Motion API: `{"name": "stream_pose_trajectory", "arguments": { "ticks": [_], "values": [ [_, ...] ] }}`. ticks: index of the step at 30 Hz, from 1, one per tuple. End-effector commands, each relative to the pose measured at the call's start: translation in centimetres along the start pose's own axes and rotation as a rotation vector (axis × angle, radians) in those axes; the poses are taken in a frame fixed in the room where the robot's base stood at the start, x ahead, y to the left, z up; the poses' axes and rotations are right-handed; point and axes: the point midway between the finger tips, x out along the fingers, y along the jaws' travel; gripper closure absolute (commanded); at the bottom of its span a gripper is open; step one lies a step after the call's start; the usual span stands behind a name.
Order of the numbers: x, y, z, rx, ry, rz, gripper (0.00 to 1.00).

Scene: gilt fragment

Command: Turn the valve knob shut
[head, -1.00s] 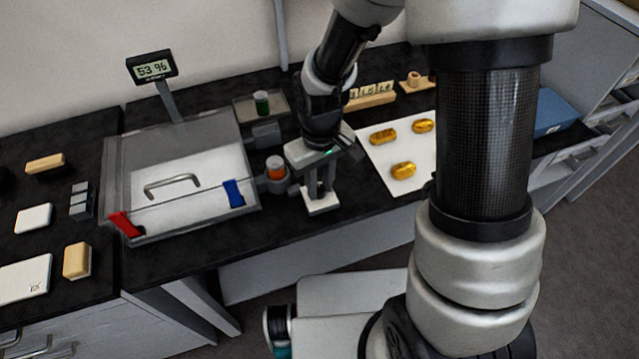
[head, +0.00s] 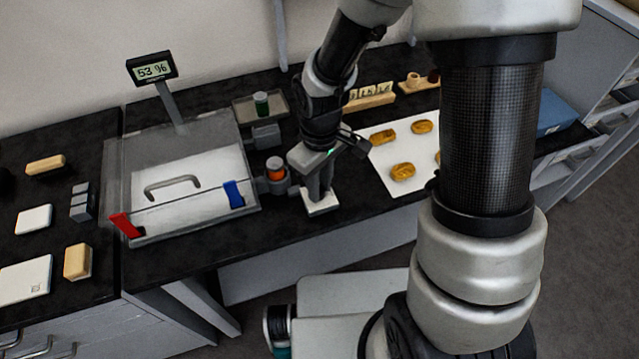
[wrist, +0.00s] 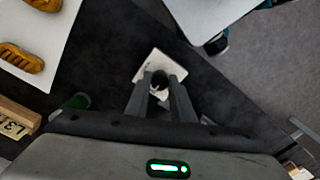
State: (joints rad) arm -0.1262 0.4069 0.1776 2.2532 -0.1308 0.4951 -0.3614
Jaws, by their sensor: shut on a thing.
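The valve knob (wrist: 160,79) shows in the wrist view as a small dark round thing with a pale mark, over a square white base plate (wrist: 147,62). My gripper (wrist: 160,84) points down, with one finger on each side of the knob, and is shut on it. In the head view my gripper (head: 319,190) stands over the same white base, right of the clear box. There the fingers and hand hide the knob, and how far it is turned cannot be told.
A clear box (head: 185,195) with a handle and red and blue clips stands left. Its display (head: 152,68) reads 53 %. An orange-topped fitting (head: 275,170) sits close left of my gripper. A white sheet (head: 385,178) with gilt pieces lies right.

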Motion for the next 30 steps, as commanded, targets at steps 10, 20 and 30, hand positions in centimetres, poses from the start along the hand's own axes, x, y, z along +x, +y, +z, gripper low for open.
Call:
{"name": "stream_pose_trajectory", "arguments": {
  "ticks": [10,20,30],
  "values": [
    [0.0,0.0,0.0,0.000,0.001,0.001,0.60],
    [-2.2,0.1,-0.1,0.002,0.004,0.003,0.60],
    [-10.4,0.1,-0.1,0.001,0.006,0.005,0.60]
  ]
}}
